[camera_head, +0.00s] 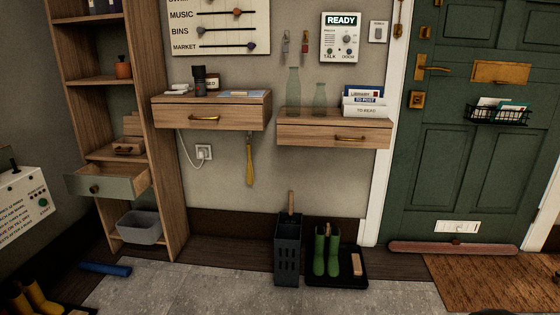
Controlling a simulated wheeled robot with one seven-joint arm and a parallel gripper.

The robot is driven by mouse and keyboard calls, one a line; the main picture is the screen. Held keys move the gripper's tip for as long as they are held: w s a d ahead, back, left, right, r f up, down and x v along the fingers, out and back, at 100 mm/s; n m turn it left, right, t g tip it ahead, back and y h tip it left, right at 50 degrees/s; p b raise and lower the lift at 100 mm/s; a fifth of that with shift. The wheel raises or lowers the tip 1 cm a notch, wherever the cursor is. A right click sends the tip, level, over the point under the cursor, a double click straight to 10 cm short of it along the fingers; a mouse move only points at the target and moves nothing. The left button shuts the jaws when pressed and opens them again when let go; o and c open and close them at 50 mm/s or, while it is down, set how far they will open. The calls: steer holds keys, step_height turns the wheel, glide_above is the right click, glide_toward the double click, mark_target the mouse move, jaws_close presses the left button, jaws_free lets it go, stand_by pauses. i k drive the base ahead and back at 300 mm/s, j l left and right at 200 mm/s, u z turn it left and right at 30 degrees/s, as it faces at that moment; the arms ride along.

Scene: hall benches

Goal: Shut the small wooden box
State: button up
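A small wooden box (128,148) sits on a shelf of the tall wooden shelf unit at the left, above a pulled-out drawer. A wooden panel that looks like its raised lid (131,126) stands upright behind it, so the box appears open. The box is small in the picture and its inside cannot be made out. My gripper is not in view.
The grey-green drawer (107,180) juts out just below the box. A grey bin (140,227) sits on the bottom shelf. Two wall drawers (212,116) (334,134) are to the right. A blue roll (105,269) lies on the floor. The grey carpet (200,285) in front is mostly clear.

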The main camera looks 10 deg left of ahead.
mark_target(132, 124)
steer(key=i+j+u, duration=0.1)
steer(key=i+u, duration=0.75)
steer(key=i+l+u, duration=0.2)
steer(key=i+u, duration=0.25)
steer(key=i+j+u, duration=0.15)
steer(key=i, duration=0.35)
steer(key=i+j+u, duration=0.1)
steer(key=i, duration=0.35)
